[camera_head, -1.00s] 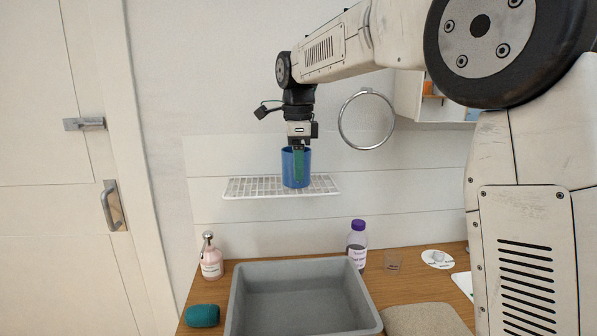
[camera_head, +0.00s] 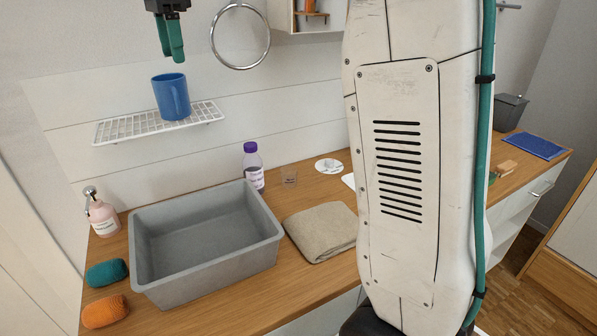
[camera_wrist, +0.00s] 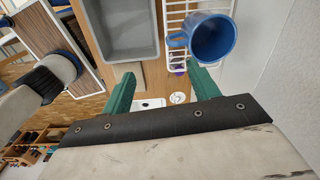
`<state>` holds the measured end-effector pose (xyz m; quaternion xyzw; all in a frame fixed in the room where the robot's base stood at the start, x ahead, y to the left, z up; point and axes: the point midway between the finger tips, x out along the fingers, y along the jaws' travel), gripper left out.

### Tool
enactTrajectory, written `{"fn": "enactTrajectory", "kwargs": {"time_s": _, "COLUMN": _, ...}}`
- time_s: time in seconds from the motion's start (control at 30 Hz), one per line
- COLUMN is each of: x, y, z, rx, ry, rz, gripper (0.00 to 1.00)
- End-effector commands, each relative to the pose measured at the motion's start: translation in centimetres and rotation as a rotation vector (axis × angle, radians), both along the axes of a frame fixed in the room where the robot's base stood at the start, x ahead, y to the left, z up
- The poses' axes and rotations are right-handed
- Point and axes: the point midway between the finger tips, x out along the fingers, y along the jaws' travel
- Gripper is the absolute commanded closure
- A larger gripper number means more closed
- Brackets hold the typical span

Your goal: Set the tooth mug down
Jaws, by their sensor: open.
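The blue tooth mug (camera_head: 172,97) stands upright on the white wire shelf (camera_head: 112,131) on the wall, its handle toward the camera. My gripper (camera_head: 170,50), with green fingers, is above the mug, apart from it and empty. In the wrist view the mug (camera_wrist: 212,38) lies beyond the fingertips and to their right, seen from above with its handle to the left. The gripper's two fingers (camera_wrist: 160,82) are spread apart there with nothing between them.
Below the shelf a grey basin (camera_head: 210,269) stands on the wooden counter. A metal ring (camera_head: 240,38) hangs on the wall right of my gripper.

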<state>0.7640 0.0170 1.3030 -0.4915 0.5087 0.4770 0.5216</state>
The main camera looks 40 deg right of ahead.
Motion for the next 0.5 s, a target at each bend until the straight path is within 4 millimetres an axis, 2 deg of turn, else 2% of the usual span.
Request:
{"fn": "enactTrajectory", "kwargs": {"time_s": 0.03, "x": -2.4, "y": -0.5, "z": 0.0, "rx": -0.002, "ry": -0.009, "rz": 0.087, "gripper": 0.4}}
{"fn": "enactTrajectory", "kwargs": {"time_s": 0.13, "x": -7.4, "y": -1.4, "z": -1.1, "rx": -0.011, "ry": -0.02, "rz": 0.312, "gripper": 0.4}}
{"fn": "enactTrajectory", "kwargs": {"time_s": 0.27, "x": -14.0, "y": -2.6, "z": -3.8, "rx": -0.027, "ry": -0.036, "rz": 0.614, "gripper": 0.4}}
{"fn": "enactTrajectory", "kwargs": {"time_s": 0.37, "x": -19.1, "y": -3.3, "z": -6.6, "rx": -0.043, "ry": -0.046, "rz": 0.846, "gripper": 0.4}}
{"fn": "enactTrajectory", "kwargs": {"time_s": 0.5, "x": -25.7, "y": -4.0, "z": -11.5, "rx": -0.071, "ry": -0.058, "rz": 1.161, "gripper": 0.4}}
